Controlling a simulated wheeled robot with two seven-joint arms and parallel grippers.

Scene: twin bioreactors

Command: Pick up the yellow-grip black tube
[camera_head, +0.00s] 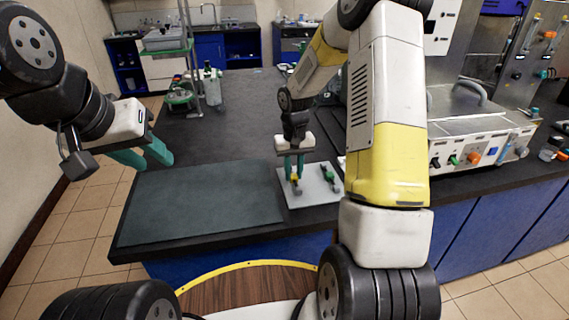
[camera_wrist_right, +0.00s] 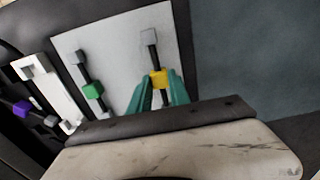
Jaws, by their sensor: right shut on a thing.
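The yellow-grip black tube (camera_wrist_right: 158,78) lies on a light grey tray (camera_wrist_right: 118,32) in the right wrist view. My right gripper (camera_wrist_right: 162,92) has its teal fingers on either side of the yellow grip and is shut on it. In the head view the yellow grip (camera_head: 295,178) shows at the right gripper's fingertips (camera_head: 294,170), over the left part of the tray (camera_head: 312,197). The tube appears to be still at the tray surface; any gap cannot be told. My left gripper (camera_head: 146,160) is open and empty, above the left side of the counter.
A green-grip black tube (camera_wrist_right: 93,90) lies on the same tray, beside the yellow one. A purple-grip piece (camera_wrist_right: 22,108) and a white holder (camera_wrist_right: 48,88) are further left in the wrist view. A dark mat (camera_head: 200,205) lies bare left of the tray. Bioreactor equipment (camera_head: 470,135) stands at right.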

